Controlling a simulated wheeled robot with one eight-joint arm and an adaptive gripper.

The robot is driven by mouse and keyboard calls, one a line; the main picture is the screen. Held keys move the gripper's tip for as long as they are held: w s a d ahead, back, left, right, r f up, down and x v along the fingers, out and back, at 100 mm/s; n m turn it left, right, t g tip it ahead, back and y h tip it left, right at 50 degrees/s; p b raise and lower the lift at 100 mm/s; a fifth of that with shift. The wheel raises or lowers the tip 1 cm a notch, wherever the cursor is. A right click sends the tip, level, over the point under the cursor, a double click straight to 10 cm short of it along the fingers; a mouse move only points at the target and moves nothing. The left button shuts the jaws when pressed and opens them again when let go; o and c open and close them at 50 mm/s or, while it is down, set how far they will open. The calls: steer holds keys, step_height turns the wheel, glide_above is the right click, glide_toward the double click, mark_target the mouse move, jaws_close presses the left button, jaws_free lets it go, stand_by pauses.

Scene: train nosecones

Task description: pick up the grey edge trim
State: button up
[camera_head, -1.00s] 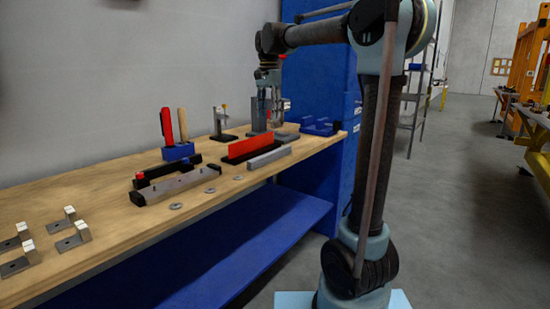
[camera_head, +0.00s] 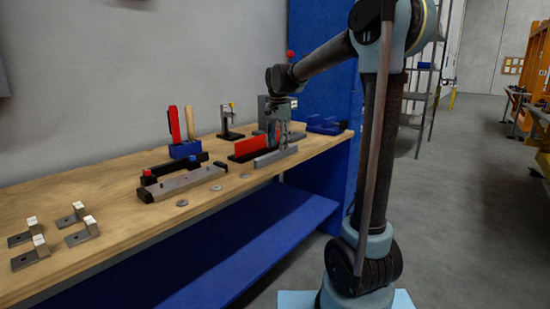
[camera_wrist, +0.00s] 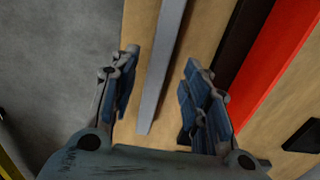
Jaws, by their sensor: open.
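The grey edge trim (camera_head: 264,160) is a light grey bar lying near the front edge of the bench, in front of the red piece (camera_head: 249,146). My gripper (camera_head: 279,146) is just above the trim, pointing down, fingers apart. In the wrist view the trim (camera_wrist: 163,60) runs lengthwise between the two open fingers (camera_wrist: 160,72), touching neither as far as I can see. The trim's near end is fully visible there. The exact height of the fingertips above the bench is hard to tell.
The red piece in its black holder (camera_wrist: 240,45) stands close to the right finger in the wrist view. A grey bar on a black base (camera_head: 185,184), a blue block with tools (camera_head: 185,150) and small brackets (camera_head: 83,230) lie left. Blue bins (camera_head: 325,124) stand behind.

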mark_target(278, 151)
steer(key=shift+s+f, duration=0.1)
steer(key=shift+f, duration=2.05)
jaws_close()
